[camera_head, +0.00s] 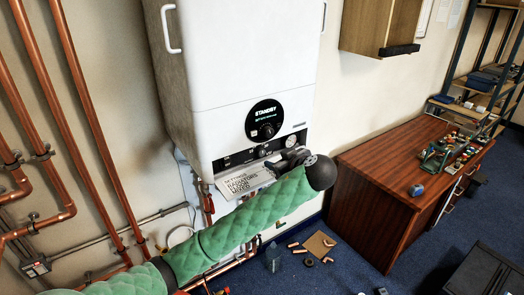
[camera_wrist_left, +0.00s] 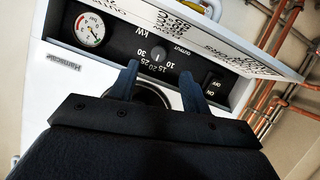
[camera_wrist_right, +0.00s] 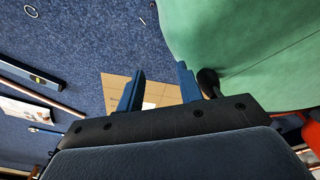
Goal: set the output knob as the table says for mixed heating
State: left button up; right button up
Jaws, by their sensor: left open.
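The white boiler (camera_head: 235,85) hangs on the wall, its round display (camera_head: 265,119) reading STANDBY. In the left wrist view, the output knob (camera_wrist_left: 157,53) sits on the black control strip, with a kW scale including 10, 15, 20 and 30. My left gripper (camera_wrist_left: 160,72) is open, its fingers apart just in front of the knob. I cannot tell whether they touch it. The settings table (camera_head: 245,184) is on the lowered flap, partly hidden by my arm; its rows are too small to read fully. My right gripper (camera_wrist_right: 161,76) is open and empty, outside the head view.
A pressure gauge (camera_wrist_left: 91,30) and an ON/OFF switch (camera_wrist_left: 214,87) flank the knob. Copper pipes (camera_head: 80,120) run up the left wall. A wooden cabinet (camera_head: 390,200) with tools on it stands to the right. Cardboard (camera_head: 319,244) and small pipe pieces lie on the blue carpet.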

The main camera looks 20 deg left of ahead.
aim_at(263, 154)
pick_arm(q)
jog(key=shift+w+a+p, duration=0.3)
jog(key=shift+w+a, duration=0.25)
jog(key=shift+a, duration=0.15)
jog(key=shift+w+a+p, duration=0.35)
jog(key=shift+a+p, duration=0.1)
jog(key=shift+p, duration=0.2)
jog(key=p+x, duration=0.2)
jog(key=x, duration=0.2)
jog(key=shift+w+a+f, duration=0.2)
jog(key=shift+a+f, duration=0.05)
jog(key=shift+w+a+f+p, duration=0.1)
jog(key=shift+w+f+p, duration=0.1)
jog(key=shift+p, duration=0.15)
pick_arm(e)
jog(key=s+r, duration=0.1)
jog(key=r, duration=0.1)
jog(key=s+r, duration=0.1)
jog(key=shift+s+r, duration=0.2)
jog(key=shift+r, duration=0.15)
